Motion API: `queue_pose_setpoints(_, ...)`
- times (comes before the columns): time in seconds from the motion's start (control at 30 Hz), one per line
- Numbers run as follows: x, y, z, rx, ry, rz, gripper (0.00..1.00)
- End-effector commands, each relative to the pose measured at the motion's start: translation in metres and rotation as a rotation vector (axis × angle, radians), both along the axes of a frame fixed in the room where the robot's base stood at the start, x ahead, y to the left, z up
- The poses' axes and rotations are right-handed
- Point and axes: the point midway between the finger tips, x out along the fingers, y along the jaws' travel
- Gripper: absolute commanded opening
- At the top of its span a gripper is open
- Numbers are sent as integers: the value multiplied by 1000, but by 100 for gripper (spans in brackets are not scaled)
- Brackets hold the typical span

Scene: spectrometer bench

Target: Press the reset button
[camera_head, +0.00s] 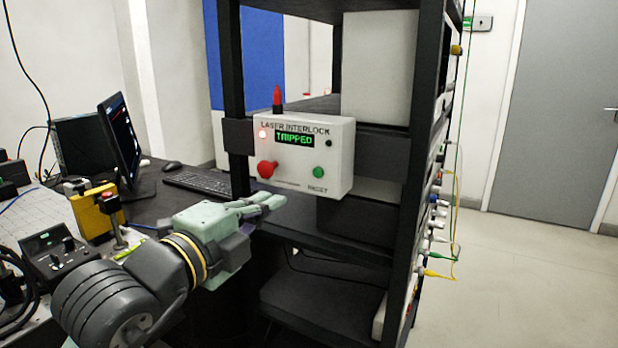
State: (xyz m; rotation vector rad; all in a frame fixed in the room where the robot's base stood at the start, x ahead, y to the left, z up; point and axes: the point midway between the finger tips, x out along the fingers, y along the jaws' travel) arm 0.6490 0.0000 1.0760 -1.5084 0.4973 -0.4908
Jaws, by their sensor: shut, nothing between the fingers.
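The laser interlock box (300,151) is a white unit mounted on the front of a dark rack. Its small screen (295,140) reads "TRIPPED" in green, and a red light glows at its upper left. The green reset button (318,172) is at the lower right, above the word RESET. A larger red button (266,169) is at the lower left. My gripper (278,202) is shut and empty, just below the box's lower left edge in the picture and pointing right. I cannot tell its exact distance from the box face.
The dark rack (233,60) has uprights and shelves around the box, with cables along its right side. A bench on the left holds a monitor (122,138), a keyboard (196,184), a yellow device (96,212) and a black control unit (58,252). Open floor lies at right.

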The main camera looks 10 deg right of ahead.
Motion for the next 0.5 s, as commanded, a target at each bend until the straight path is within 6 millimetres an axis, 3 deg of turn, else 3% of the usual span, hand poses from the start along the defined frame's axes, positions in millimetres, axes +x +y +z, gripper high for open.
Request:
queue_pose_setpoints(0.27,3,-1,2,-5,-1,1,0)
queue_pose_setpoints(0.5,31,-22,4,-7,3,-1,0)
